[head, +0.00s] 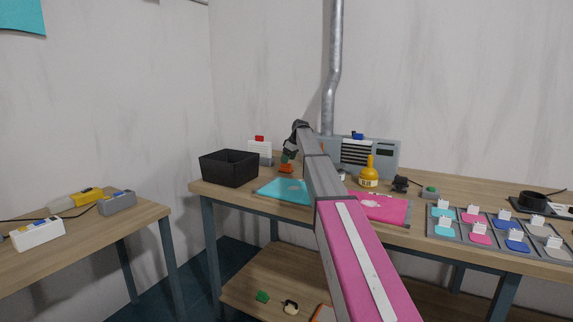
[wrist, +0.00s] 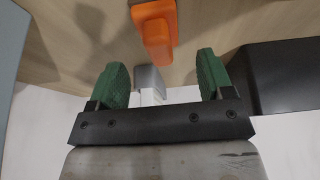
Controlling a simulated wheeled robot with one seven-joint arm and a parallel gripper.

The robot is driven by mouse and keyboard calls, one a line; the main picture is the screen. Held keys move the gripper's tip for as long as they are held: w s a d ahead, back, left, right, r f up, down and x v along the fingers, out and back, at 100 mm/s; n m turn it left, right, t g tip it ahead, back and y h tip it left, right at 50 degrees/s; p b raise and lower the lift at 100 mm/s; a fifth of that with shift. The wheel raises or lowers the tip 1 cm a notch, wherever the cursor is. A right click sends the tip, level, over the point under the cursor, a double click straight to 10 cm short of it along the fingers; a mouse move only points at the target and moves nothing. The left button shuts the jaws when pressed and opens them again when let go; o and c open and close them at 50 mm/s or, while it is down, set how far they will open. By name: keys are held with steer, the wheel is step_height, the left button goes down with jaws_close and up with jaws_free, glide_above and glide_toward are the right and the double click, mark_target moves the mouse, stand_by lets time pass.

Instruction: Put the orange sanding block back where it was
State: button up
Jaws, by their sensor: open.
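The orange sanding block (head: 286,169) sits on the wooden workbench, just behind the turquoise sheet and right of the black box. In the wrist view the orange block (wrist: 157,38) stands out from the wooden surface, its near end centred roughly level with the tips of the green fingers. My gripper (head: 288,158) is over the block in the head view. In the wrist view my gripper (wrist: 162,62) is open, with a clear gap between each finger and the block. Whether the block is fully between the fingers is hard to tell.
The black box (head: 229,168) stands close on the left; it also shows in the wrist view (wrist: 288,75). A white container with a red top (head: 259,150) is behind.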

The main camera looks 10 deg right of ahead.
steer(key=v, duration=0.8)
steer(key=shift+r, duration=0.4)
steer(key=shift+s, duration=0.1)
stand_by(0.6)
